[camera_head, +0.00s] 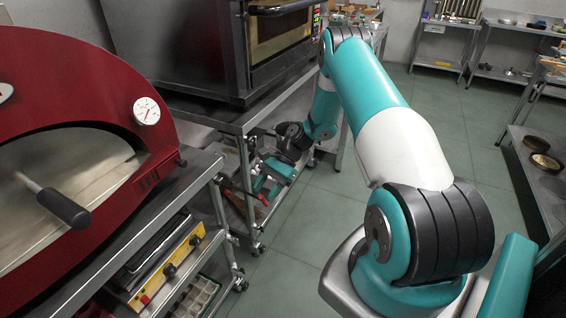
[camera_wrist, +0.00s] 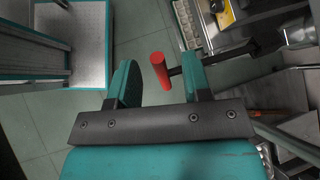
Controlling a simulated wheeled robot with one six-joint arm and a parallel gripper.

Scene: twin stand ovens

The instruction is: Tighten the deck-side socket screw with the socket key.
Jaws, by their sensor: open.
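The socket key has a red cylindrical handle (camera_wrist: 159,70) and a dark shaft running right, partly hidden behind my right finger. My gripper (camera_wrist: 160,82) is open, and in the wrist view the handle shows between its two teal fingers, nearer the right one. I cannot tell whether a finger touches it. In the head view my gripper (camera_head: 268,184) is low beside the oven stand, with a small red piece of the handle (camera_head: 263,199) next to it. The socket screw cannot be made out; the far end of the shaft is among dark stand parts.
The red domed oven (camera_head: 75,110) stands on the left stand and the dark deck oven (camera_head: 230,45) on the metal stand (camera_head: 240,122) behind. A shelf of pans (camera_head: 545,165) is at the right. The green tiled floor (camera_head: 455,110) between is mostly clear.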

